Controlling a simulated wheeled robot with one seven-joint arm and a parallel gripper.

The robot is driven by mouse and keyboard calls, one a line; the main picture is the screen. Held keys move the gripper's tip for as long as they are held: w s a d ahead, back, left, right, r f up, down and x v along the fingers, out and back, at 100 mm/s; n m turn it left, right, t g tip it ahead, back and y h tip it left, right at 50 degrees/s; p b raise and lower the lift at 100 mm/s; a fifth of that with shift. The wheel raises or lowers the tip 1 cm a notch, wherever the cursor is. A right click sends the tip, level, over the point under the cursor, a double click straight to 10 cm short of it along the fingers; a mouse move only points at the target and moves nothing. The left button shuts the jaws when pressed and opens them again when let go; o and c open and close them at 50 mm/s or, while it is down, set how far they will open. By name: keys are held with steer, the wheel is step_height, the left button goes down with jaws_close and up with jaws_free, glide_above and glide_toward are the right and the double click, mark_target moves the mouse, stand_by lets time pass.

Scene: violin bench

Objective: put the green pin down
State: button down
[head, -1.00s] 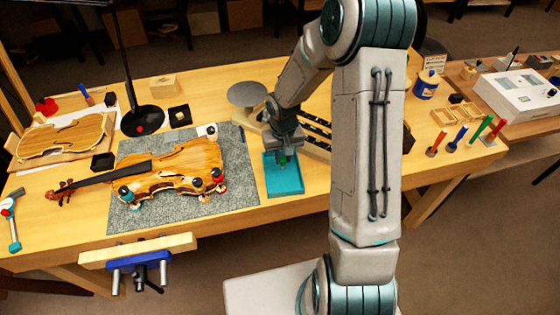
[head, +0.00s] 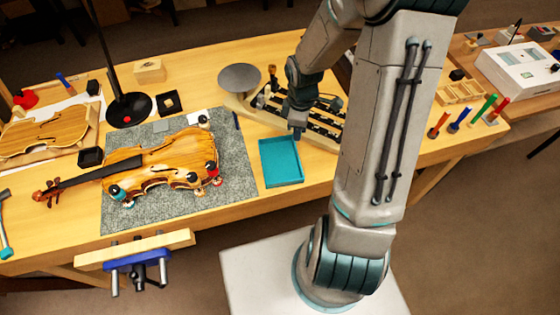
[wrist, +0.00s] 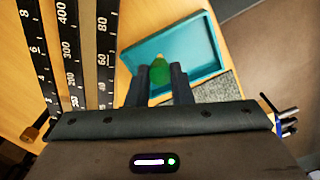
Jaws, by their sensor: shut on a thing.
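My gripper (head: 297,132) is at the back right edge of the teal tray (head: 281,172), beside the balance's scale beams. In the wrist view the gripper (wrist: 160,80) is shut on the green pin (wrist: 159,74), which shows between the two dark fingers. In the head view the pin is hidden or too small to make out. The tray looks empty.
The balance (head: 318,124) with a round grey pan (head: 240,77) stands right behind the tray. A violin (head: 165,160) lies on a grey mat (head: 235,175) at its left. Several coloured handles (head: 460,120) stand upright at right. Bare bench lies in front of the tray.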

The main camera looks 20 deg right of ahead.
steer(key=s+d+r+n, duration=0.3)
steer(key=s+n, duration=0.3)
steer(key=n, duration=0.5)
steer(key=n+b, duration=0.2)
glide_toward(280, 162)
steer(key=shift+a+f, duration=0.1)
steer(key=shift+f, duration=1.2)
steer(key=shift+f, duration=0.15)
steer(key=c, duration=1.3)
jaws_free()
